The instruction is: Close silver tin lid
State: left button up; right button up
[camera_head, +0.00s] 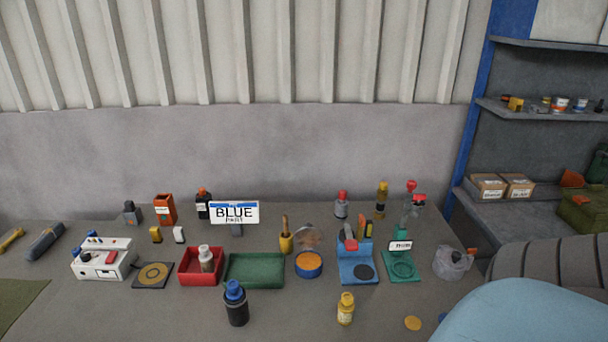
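A small round tin (308,268) stands on the table right of the green tray. Its side looks blue and its open top shows orange contents. A round greyish lid (307,237) stands up behind the tin's rim, tilted back, so the tin is open. Whether a hinge joins the lid to the tin is too small to tell. Neither of my grippers is in view.
The grey table (180,315) carries a red tray (185,272), a green tray (255,271), a yellow-based brush-like tool (286,243) close left of the tin, and a blue stand (354,272) close right. A dark blue-capped bottle (237,308) and yellow bottle (345,311) stand in front.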

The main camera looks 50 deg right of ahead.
aim_at(309, 237)
jog(key=z, duration=1.5)
jog(key=i+u, duration=0.15)
jog(key=u, duration=0.3)
jog(key=i+u, duration=0.2)
jog(key=u, duration=0.3)
